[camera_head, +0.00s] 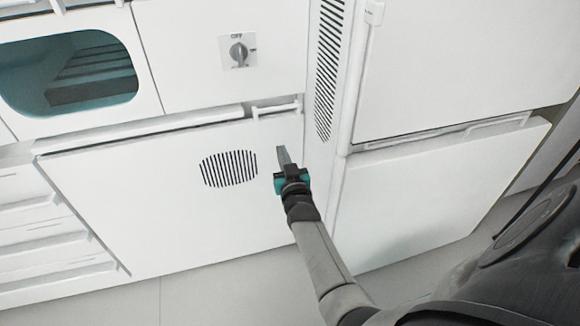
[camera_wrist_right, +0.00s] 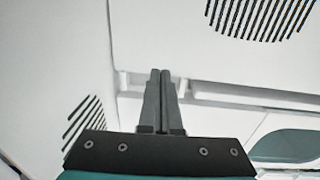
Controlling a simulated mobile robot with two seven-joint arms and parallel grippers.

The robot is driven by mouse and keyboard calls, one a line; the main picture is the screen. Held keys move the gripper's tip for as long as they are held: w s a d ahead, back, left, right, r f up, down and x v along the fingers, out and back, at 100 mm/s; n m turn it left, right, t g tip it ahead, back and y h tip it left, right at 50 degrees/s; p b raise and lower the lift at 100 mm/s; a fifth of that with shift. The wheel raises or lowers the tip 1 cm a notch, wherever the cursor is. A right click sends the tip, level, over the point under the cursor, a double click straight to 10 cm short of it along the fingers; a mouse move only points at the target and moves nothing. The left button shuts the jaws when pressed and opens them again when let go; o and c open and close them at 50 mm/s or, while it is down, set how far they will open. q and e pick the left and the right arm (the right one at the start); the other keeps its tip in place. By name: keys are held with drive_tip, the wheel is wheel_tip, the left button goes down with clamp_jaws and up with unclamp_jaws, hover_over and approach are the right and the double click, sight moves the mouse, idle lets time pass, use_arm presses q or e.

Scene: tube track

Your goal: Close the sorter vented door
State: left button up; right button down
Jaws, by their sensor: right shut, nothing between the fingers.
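The vented door (camera_head: 130,200) is the wide white lower panel with an oval slotted vent, at the left in the head view. Its top edge stands out from the frame above, and a narrow gap shows along it. In the right wrist view the vented door (camera_wrist_right: 200,55) fills the upper right, with part of its vent at the top. My right gripper (camera_head: 281,150) is shut and empty in front of the door's right part, right of the vent. Its fingers (camera_wrist_right: 160,72) point toward the door's top edge; contact cannot be told. My left gripper is not in view.
Above the door are a panel with a dark knob (camera_head: 239,54) and a teal window (camera_head: 70,72). A slotted vertical strip (camera_head: 328,60) stands to the right. Another lower white panel (camera_head: 430,195) juts out at the right. Drawers (camera_head: 50,245) are at the left; grey floor lies below.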

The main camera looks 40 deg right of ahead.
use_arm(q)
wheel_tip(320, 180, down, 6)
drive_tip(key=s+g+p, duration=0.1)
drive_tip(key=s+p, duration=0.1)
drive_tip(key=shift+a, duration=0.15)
use_arm(e)
drive_tip(key=v, duration=0.6)
drive_tip(key=shift+s, duration=0.2)
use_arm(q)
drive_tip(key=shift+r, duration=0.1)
use_arm(e)
drive_tip(key=shift+d, duration=0.1)
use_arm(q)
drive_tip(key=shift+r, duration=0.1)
